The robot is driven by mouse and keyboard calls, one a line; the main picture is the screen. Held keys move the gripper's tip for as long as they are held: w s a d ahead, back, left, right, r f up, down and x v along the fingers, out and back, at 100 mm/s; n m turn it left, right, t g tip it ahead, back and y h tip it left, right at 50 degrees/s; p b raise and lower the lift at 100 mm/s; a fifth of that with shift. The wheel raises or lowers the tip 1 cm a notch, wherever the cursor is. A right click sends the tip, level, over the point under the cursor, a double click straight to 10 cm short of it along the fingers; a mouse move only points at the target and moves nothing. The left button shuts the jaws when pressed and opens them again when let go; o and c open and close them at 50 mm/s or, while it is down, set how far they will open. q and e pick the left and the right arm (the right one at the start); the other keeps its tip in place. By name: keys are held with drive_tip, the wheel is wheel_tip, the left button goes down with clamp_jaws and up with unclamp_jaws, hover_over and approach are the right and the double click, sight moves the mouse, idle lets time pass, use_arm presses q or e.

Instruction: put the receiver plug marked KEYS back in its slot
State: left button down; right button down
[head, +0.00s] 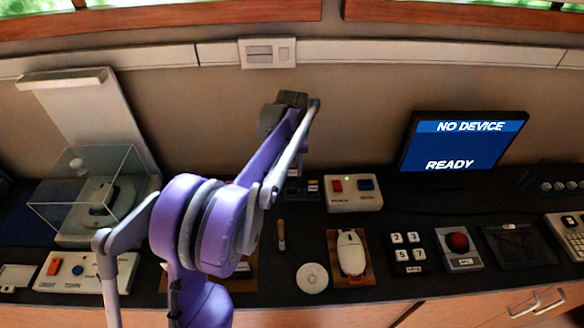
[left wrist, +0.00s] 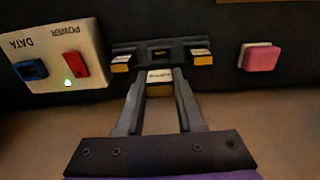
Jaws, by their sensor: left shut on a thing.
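In the left wrist view my left gripper (left wrist: 159,80) is shut on a small plug (left wrist: 160,90) with a pale label and a yellow face. The label is too small to read. The plug is just in front of the dark receiver block (left wrist: 142,50), in line with its middle slot (left wrist: 163,52), which looks empty. Whether plug and slot touch, I cannot tell. Other plugs sit left (left wrist: 122,62) and right (left wrist: 202,58) of that slot. In the head view the receiver block (head: 296,188) is partly hidden by my left arm. My right gripper is not in view.
A cream switch box (head: 353,194) with red and blue switches stands close beside the block. A pink button (left wrist: 261,56) is on its other side. The monitor (head: 465,143) reads NO DEVICE, READY. A mouse (head: 351,252) and number keys (head: 408,247) lie nearer the front edge.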

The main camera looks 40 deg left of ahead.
sight(292, 180)
use_arm(q)
wheel_tip(292, 180, down, 4)
drive_tip(key=shift+r+b, duration=0.2)
drive_tip(key=shift+b, duration=0.85)
drive_tip(key=shift+f+b, duration=0.45)
drive_tip(key=shift+f, duration=0.45)
drive_tip(key=shift+f+b, duration=0.5)
drive_tip(key=shift+f, duration=0.45)
idle(0.7)
unclamp_jaws()
idle(0.5)
drive_tip(key=shift+r, duration=0.15)
drive_tip(key=shift+r+p, duration=2.25)
drive_tip(key=shift+r, duration=1.15)
